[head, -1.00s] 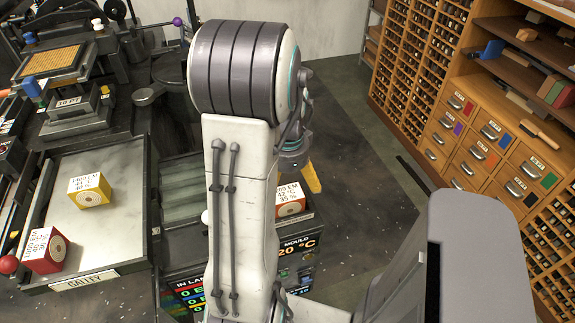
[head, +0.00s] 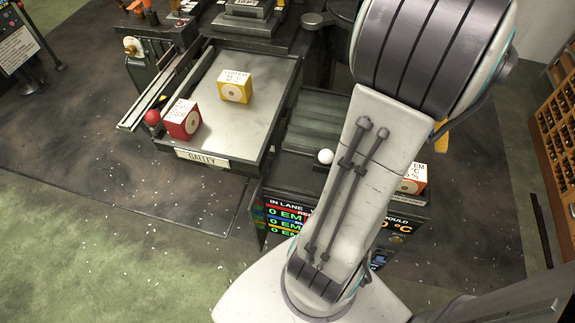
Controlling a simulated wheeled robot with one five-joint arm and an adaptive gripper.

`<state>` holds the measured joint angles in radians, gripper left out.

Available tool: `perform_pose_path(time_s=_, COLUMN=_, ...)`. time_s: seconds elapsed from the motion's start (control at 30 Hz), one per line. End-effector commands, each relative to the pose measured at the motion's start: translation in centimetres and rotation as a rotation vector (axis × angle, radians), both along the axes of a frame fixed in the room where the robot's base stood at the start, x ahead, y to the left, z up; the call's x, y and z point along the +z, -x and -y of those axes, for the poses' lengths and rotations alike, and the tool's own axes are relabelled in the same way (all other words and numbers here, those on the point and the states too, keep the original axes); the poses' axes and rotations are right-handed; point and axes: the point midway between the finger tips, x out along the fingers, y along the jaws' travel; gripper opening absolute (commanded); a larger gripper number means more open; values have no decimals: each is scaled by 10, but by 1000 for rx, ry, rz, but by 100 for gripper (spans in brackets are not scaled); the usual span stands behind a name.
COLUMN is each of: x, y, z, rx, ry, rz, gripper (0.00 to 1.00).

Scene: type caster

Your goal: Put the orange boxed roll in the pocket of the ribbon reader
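The orange boxed roll (head: 414,178), a white-topped box with print, shows just right of my arm. It appears to stand at the right end of the dark machine with the lit display (head: 285,214), which I take to be the ribbon reader. My arm hides its left part and the machine's middle, so I cannot tell whether it sits in the pocket. Of my gripper, only a yellow finger (head: 440,129) shows behind the arm, above and apart from the boxed roll. Its opening is hidden.
A red box (head: 182,122) and a yellow box (head: 235,87) stand on the galley tray (head: 262,118) at left. A white knob (head: 325,156) is beside my arm. A sign stand (head: 20,45) is far left. A wooden cabinet (head: 560,125) is at right. The left floor is clear.

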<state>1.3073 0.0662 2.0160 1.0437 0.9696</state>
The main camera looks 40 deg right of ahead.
Motion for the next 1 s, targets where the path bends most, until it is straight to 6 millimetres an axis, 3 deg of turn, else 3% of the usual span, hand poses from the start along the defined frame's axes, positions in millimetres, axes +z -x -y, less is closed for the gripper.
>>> perform_pose_path(time_s=0.03, x=4, y=-18, z=-13, rx=109, ry=16, rz=4, gripper=100)
perform_pose_path(time_s=0.2, x=15, y=-72, z=-68, rx=550, ry=71, rz=19, gripper=100)
perform_pose_path(time_s=0.4, x=22, y=-110, z=-145, rx=1088, ry=142, rz=45, gripper=100)
perform_pose_path(time_s=0.7, x=22, y=-114, z=-245, rx=1806, ry=255, rz=95, gripper=100)
perform_pose_path(time_s=0.8, x=20, y=-109, z=-266, rx=1979, ry=284, rz=110, gripper=100)
perform_pose_path(time_s=1.0, x=17, y=-100, z=-290, rx=2194, ry=327, rz=133, gripper=100)
